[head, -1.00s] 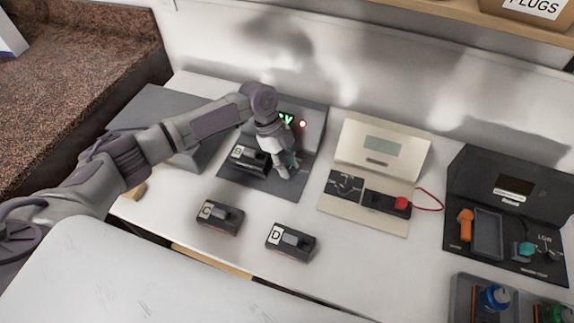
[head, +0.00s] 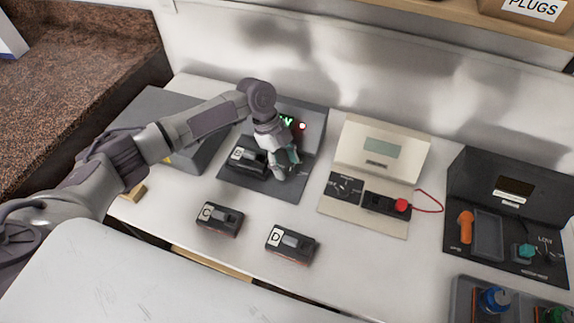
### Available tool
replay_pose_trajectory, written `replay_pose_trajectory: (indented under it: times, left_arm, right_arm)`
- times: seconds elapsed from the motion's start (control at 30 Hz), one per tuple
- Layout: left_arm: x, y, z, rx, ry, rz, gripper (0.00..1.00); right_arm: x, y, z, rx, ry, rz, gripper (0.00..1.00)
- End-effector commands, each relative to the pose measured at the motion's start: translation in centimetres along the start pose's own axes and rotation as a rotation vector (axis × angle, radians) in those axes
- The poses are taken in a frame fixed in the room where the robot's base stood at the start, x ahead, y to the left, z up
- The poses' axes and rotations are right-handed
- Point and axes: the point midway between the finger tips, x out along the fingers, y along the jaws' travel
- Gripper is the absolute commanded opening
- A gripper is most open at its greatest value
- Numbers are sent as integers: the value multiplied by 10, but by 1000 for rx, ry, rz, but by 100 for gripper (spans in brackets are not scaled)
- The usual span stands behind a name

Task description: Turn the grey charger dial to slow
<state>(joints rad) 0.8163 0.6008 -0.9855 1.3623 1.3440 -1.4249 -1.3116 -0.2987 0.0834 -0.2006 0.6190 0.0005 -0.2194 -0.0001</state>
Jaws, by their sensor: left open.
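The grey charger (head: 231,188) stands on the bench left of centre, with an upright back panel that carries a green lit display (head: 286,121) and a small light. Battery B (head: 247,163) sits in it on the left. My left gripper (head: 282,172) is open and points down over the right part of the charger's base, beside battery B. The charger's dial is hidden behind the gripper, and I cannot tell whether the fingers touch it. My right gripper is not in view.
Batteries C (head: 219,217) and D (head: 291,244) lie in front of the charger. A cream tester (head: 385,145) with a dial (head: 344,187) and red button stands to its right. A dark station (head: 510,189) is farther right. Bare bench lies between.

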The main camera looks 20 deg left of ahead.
Motion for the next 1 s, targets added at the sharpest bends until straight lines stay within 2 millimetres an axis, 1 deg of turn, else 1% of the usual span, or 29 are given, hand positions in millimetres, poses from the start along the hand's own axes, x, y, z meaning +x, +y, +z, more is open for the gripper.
replay_pose_trajectory:
  times: [0.03, 0.3, 0.4, 0.5, 0.6, 0.7, 1.0]
  left_arm:
    - [-10, -1, 0, 1, -1, -6, 55]
    - [-68, -1, 0, 2, -1, -5, 55]
    - [-85, -1, 0, 2, 0, -5, 55]
    - [-98, -1, 0, 1, 0, -3, 55]
    - [-105, 0, 0, 1, 0, -2, 55]
    - [-108, 0, 0, 1, 0, -2, 55]
    - [-108, 0, 0, 1, 0, -2, 55]
  right_arm:
    - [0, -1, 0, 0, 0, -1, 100]
    - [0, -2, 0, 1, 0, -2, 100]
    - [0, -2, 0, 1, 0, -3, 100]
    - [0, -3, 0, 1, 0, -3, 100]
    - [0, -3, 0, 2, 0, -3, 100]
    - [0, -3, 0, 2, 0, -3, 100]
    - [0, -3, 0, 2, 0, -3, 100]
